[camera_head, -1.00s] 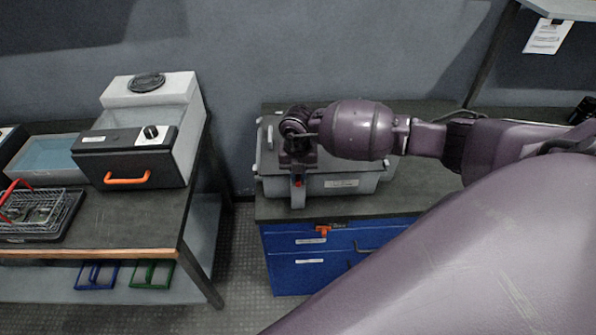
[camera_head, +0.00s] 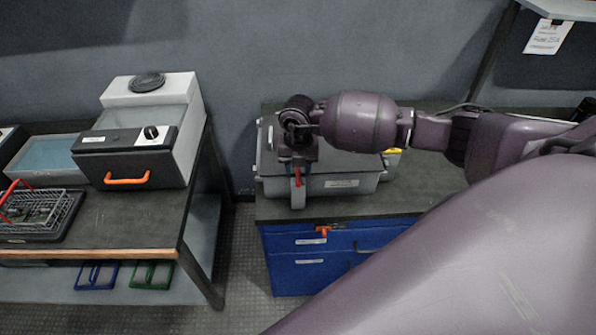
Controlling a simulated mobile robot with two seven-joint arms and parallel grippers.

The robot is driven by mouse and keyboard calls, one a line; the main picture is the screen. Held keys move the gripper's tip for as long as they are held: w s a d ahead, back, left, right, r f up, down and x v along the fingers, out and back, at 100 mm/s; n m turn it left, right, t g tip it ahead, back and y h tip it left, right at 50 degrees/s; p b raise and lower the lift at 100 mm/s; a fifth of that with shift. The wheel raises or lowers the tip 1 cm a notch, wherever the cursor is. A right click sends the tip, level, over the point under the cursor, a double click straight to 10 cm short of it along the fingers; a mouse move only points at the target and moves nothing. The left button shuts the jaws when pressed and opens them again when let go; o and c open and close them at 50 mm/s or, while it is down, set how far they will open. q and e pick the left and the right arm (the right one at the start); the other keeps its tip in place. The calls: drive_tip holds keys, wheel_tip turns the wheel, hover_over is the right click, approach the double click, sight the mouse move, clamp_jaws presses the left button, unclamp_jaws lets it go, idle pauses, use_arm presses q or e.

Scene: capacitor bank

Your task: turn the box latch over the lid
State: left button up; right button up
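The grey box (camera_head: 340,185) with a dark lid (camera_head: 345,163) stands on the dark bench top at centre. The lid looks closed on it. My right arm reaches in from the right, and my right gripper (camera_head: 297,190) points down at the front left of the box. A small red part (camera_head: 297,177), perhaps the latch, shows at the gripper's fingers at the box's front wall. I cannot tell whether the fingers are closed on it. My arm hides much of the lid. My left gripper is not in view.
Below the box is a blue drawer cabinet (camera_head: 290,277) with an orange latch (camera_head: 323,231). A yellow thing (camera_head: 394,150) shows behind the box's right end. At left, a bench holds a black-fronted device (camera_head: 125,165) and a wire basket (camera_head: 40,208). A floor gap separates the benches.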

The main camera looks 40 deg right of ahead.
sight(298, 175)
wheel_tip(298, 175, up, 8)
drive_tip(key=shift+r, duration=0.2)
drive_tip(key=shift+w, duration=0.1)
idle(0.6)
